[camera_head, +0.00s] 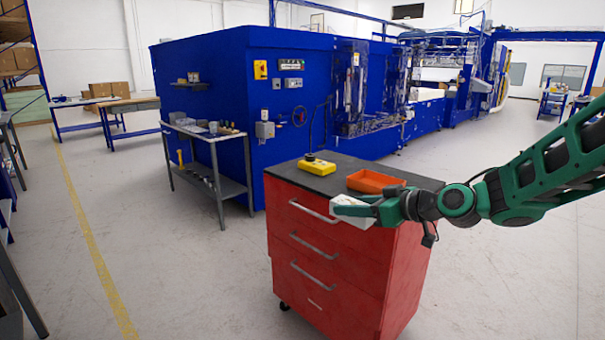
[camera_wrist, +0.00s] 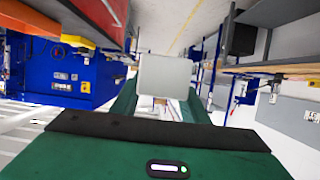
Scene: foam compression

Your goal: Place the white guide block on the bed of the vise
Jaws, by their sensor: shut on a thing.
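The white guide block (camera_head: 346,199) is in my gripper (camera_head: 350,209), in front of the red cabinet in the head view. In the wrist view the block shows as a pale grey-white rectangle (camera_wrist: 165,76) between the green fingers (camera_wrist: 160,102). My gripper is shut on the block and holds it in the air, apart from the cabinet top as far as I can tell. The fingers partly cover the block in the head view. I cannot make out a vise in either view.
A red drawer cabinet (camera_head: 330,250) with a dark top carries a yellow control box (camera_head: 317,170) and an orange tray (camera_head: 374,181). A grey side table (camera_head: 205,134) with small items stands at the left, by a large blue machine (camera_head: 205,85).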

